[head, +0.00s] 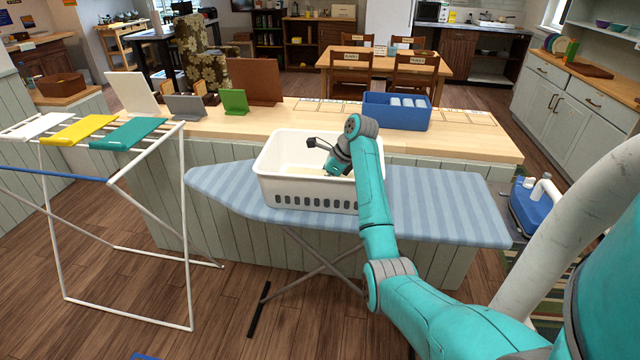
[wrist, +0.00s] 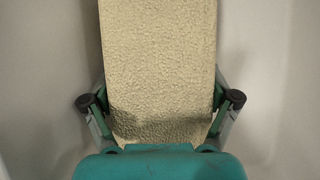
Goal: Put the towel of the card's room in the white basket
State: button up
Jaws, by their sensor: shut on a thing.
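The white basket (head: 310,192) stands on the ironing board. My gripper (head: 328,158) is down inside it. In the wrist view my gripper (wrist: 160,105) is shut on a cream towel (wrist: 158,60), with a finger at each side of it. Pale basket walls (wrist: 270,80) surround the towel there. White, yellow and green towels (head: 38,126) (head: 80,130) (head: 128,134) lie on the drying rack at the left. I cannot tell which standing panel or label is the card; no room name is readable.
The striped ironing board (head: 440,200) runs along the wooden counter (head: 290,118). The counter bears a blue bin (head: 395,118) and standing panels in white, grey, green and brown (head: 254,82). A blue iron (head: 530,205) is at the right. Floor is open in front of the drying rack.

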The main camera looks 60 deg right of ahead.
jog(key=shift+f, duration=0.3)
jog(key=o, duration=1.2)
jog(key=shift+f, duration=0.1)
